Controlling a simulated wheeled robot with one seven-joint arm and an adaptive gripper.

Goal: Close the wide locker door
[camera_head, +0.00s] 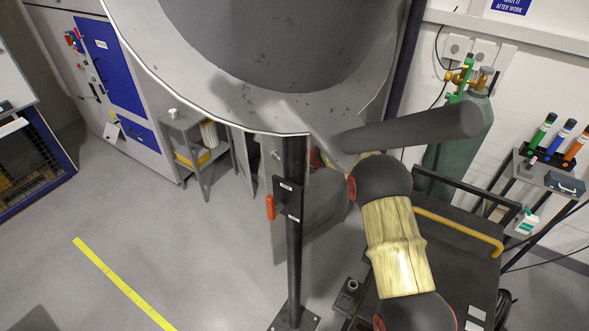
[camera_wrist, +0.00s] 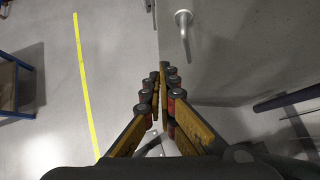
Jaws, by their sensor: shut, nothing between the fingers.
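A grey door panel with a bent metal handle (camera_wrist: 183,20) fills the upper right of the wrist view; I take this panel (camera_wrist: 235,45) to be the wide locker door. Its straight left edge runs down towards my gripper (camera_wrist: 161,78). My gripper is shut and empty, with its fingertips by that edge; I cannot tell whether they touch it. In the head view, a grey panel (camera_head: 322,205) stands behind the black post, partly hidden by my arm. My fingers are hidden there, and how far the door stands open is unclear.
A large grey round jig (camera_head: 250,110) overhangs the top, above a black post (camera_head: 294,240) with an orange handle (camera_head: 270,207). A green gas cylinder (camera_head: 460,140) and a marker rack (camera_head: 550,160) stand right. Floor around the yellow line (camera_head: 120,282) is clear.

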